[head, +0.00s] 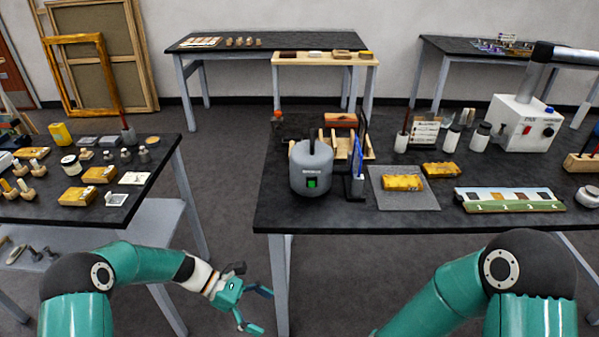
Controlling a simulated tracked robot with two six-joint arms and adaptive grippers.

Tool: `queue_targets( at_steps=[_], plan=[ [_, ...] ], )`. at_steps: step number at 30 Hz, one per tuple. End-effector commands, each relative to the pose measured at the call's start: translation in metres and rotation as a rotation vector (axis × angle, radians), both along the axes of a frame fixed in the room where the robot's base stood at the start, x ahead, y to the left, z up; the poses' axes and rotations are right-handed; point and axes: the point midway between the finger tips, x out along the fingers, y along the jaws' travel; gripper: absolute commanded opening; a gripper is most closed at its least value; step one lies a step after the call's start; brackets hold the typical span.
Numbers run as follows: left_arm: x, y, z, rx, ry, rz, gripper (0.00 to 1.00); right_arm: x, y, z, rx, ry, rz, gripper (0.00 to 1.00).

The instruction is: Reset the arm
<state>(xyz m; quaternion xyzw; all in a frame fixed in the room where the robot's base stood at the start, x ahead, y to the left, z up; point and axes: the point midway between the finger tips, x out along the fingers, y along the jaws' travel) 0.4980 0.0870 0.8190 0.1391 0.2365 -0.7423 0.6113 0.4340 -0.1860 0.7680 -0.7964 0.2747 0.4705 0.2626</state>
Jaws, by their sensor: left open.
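My left gripper (254,307) hangs low over the floor, in the gap between the left table and the middle table. Its fingers are spread apart with nothing between them. My left arm (140,263) reaches in from the lower left, bent at the elbow. My right arm (440,297) shows at the lower right, but its gripper is out of the picture.
The left table (150,195) carries gilt pieces and jars. Floor (225,180) between them is clear.

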Motion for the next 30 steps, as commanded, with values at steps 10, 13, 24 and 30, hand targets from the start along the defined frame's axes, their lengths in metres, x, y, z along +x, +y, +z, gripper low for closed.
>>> queue_targets(
  at_steps=[10,13,24,30],
  plan=[
    [-0.191,0.024,-0.114,0.330,-0.403,-0.566,1.00,-0.083,0.019,-0.080,0.226,0.236,0.350,0.00],
    [-0.219,0.031,-0.122,0.350,-0.605,-0.740,1.00,-0.101,0.039,-0.083,0.290,0.267,0.488,0.00],
    [-0.188,0.037,-0.128,0.445,-1.115,-0.998,1.00,-0.124,0.064,-0.076,0.368,0.310,0.689,0.00],
    [-0.188,0.037,-0.128,0.445,-1.115,-0.998,1.00,-0.124,0.064,-0.076,0.368,0.310,0.689,0.00]
  ],
)
